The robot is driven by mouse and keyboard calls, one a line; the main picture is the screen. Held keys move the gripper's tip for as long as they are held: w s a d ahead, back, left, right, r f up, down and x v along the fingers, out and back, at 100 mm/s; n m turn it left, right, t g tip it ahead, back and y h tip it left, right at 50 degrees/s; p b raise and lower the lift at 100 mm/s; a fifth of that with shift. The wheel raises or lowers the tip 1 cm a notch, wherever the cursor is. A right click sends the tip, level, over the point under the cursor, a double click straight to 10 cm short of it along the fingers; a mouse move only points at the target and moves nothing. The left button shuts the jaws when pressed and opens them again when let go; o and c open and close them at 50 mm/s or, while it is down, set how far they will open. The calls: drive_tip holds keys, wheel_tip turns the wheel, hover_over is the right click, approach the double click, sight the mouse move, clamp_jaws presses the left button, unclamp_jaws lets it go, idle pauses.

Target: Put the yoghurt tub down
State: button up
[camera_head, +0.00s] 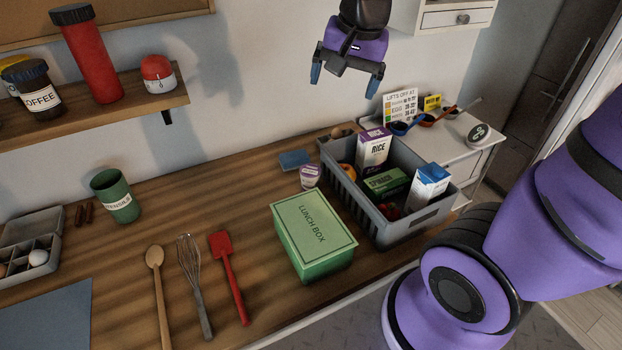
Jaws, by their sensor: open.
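The yoghurt tub (310,177) is a small white tub with a purple label. It stands on the wooden counter (235,200), close to the left side of the grey crate and behind the green lunch box. My gripper (344,84) is high above the counter, up and to the right of the tub. Its two fingers are spread apart and point down, with nothing between them.
The grey crate (400,226) holds a rice box (374,148) and other groceries. The lunch box (313,233) stands in front of the tub. A blue sponge (295,160) lies behind it. A wall shelf (150,104) holds jars. The counter's middle is clear.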

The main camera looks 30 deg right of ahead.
drive_tip(key=w+f+m+g, duration=0.2)
drive_tip(key=w+f+m, duration=0.3)
drive_tip(key=w+f, duration=0.4)
drive_tip(key=m+g+h, duration=0.1)
drive_tip(key=m+h, duration=0.1)
drive_tip(key=m, duration=0.3)
approach(310, 170)
drive_tip(key=shift+s+d+f, duration=0.1)
drive_tip(key=shift+s+f, duration=0.1)
drive_tip(key=shift+s, duration=0.05)
drive_tip(key=shift+w+f+m, duration=0.1)
drive_tip(key=shift+f+m, duration=0.2)
drive_tip(key=shift+f, duration=0.35)
drive_tip(key=shift+w+d+f, duration=0.1)
drive_tip(key=shift+d+f, duration=0.1)
drive_tip(key=shift+f, duration=1.5)
drive_tip(key=shift+s+d+f, duration=0.1)
drive_tip(key=shift+d+f, duration=0.15)
drive_tip(key=shift+f, duration=1.5)
drive_tip(key=shift+w+d+f, duration=0.1)
drive_tip(key=shift+d+f, duration=0.1)
drive_tip(key=shift+f, duration=1.5)
drive_tip(key=c, duration=1.2)
drive_tip(key=shift+o, duration=0.2)
